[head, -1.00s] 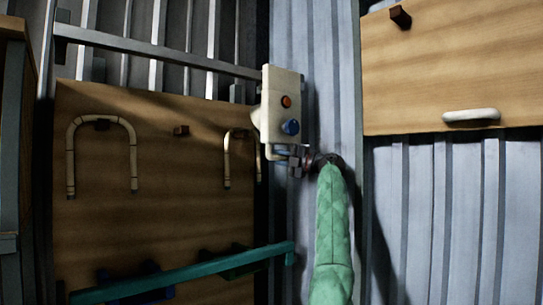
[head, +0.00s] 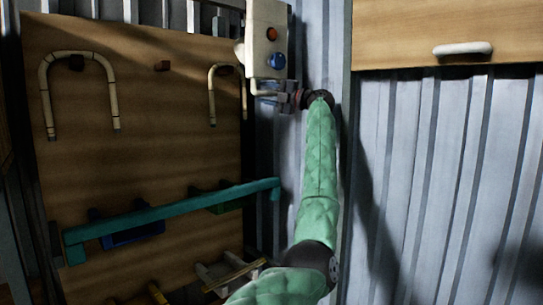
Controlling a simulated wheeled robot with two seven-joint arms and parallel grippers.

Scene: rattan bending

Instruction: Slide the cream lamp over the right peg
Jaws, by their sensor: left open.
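I cannot tell for sure which thing is the cream lamp. Two cream bent-cane arches hang on the wooden board: a large left arch (head: 45,95) and a narrower right arch (head: 212,95). A dark peg (head: 77,63) shows under the left arch's top, and the right peg (head: 227,70) shows under the right arch's top. The middle peg (head: 162,66) is bare. My left gripper (head: 287,99) is open, just below a cream box (head: 262,50) with orange and blue knobs, beside a pale bent tube (head: 262,94). Contact with the tube is unclear. My right gripper is out of view.
A teal rail (head: 175,210) crosses the front of the wooden board (head: 140,150), with a blue holder (head: 132,236) and a green holder (head: 230,200) behind it. A second board (head: 400,30) with a white handle (head: 462,49) is at upper right. Corrugated wall fills the right.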

